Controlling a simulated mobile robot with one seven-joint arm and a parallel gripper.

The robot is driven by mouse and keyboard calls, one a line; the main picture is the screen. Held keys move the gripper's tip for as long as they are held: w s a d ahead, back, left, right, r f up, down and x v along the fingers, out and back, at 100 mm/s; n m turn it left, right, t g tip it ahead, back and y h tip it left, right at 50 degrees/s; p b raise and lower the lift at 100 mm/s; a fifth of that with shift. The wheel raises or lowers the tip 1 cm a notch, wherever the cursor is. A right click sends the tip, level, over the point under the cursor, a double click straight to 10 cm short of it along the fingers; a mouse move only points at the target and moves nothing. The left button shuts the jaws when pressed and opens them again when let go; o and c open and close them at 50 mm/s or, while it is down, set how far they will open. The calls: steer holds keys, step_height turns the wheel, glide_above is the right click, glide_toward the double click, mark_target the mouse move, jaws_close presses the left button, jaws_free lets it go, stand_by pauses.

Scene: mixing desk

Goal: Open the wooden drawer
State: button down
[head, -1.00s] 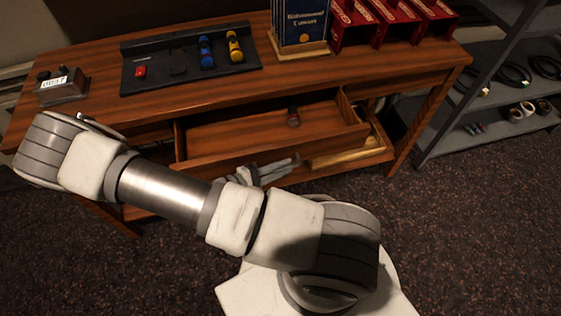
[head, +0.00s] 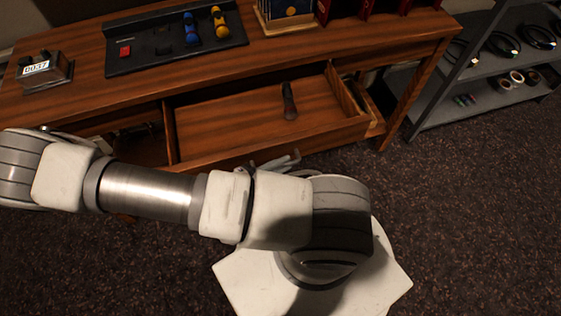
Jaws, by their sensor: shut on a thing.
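The wooden drawer (head: 235,115) is pulled well out of the desk, and much of its inside floor shows. A dark, slim object (head: 289,101) lies inside it towards the right. My gripper (head: 286,161) is low at the drawer's front panel, just above my forearm in the picture. It is shut on the drawer's front, apparently at its handle. The handle itself and part of the gripper are hidden behind my arm.
The desk top (head: 90,95) holds a black tray (head: 160,55) with coloured items and a small counter box (head: 43,70). A grey shelf rack (head: 440,100) with cables stands at the right. Dark carpet (head: 470,220) is clear at the front right.

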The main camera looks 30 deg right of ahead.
steer(key=c, duration=0.9)
jaws_free()
steer(key=v, duration=1.7)
steer(key=shift+a, duration=0.25)
steer(key=d+r+m+t+y+p, duration=0.1)
steer(key=r+y, duration=0.4)
steer(key=r, duration=0.7)
steer(key=d+r+m+t+y+p, duration=0.2)
steer(key=d+r+y, duration=0.3)
steer(key=r, duration=0.7)
steer(key=w+d+r+m+t+y+p, duration=0.1)
steer(key=r+y, duration=0.4)
steer(key=r, duration=0.7)
steer(key=shift+d+r+m+t+p, duration=0.25)
steer(key=shift+d+m+p, duration=0.25)
steer(key=shift+d+m, duration=0.15)
steer(key=shift+d+r+m+t+p, duration=0.15)
steer(key=shift+d+m+t+p, duration=0.1)
steer(key=shift+d+m+p, duration=0.35)
